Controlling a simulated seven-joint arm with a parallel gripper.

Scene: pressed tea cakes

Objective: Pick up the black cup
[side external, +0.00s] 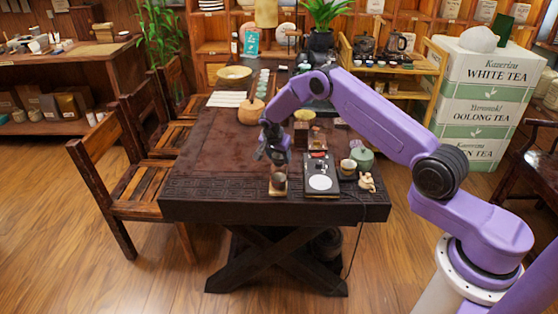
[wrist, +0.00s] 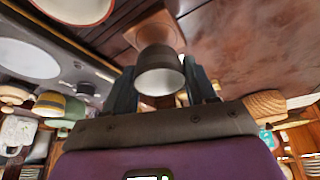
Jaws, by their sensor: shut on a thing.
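In the wrist view the black cup (wrist: 160,72) sits between the fingers of my gripper (wrist: 163,92), with its pale inside towards the camera. The fingers lie on either side of it and are shut on it. A square wooden coaster (wrist: 157,28) shows just beyond the cup. In the side view my gripper (side external: 274,156) points down near the table's front end. A small brownish cup shape (side external: 279,180) shows below the fingers at the coaster. I cannot tell there whether it is the held cup, nor whether the held cup touches the coaster.
A black device with a white disc (side external: 320,182) lies just right of the gripper. A yellowish cup (side external: 347,167), a green pot (side external: 362,158) and a small figurine (side external: 367,182) stand further right. A round wooden pot (side external: 250,112) stands behind. The tabletop (side external: 215,150) to the left is clear.

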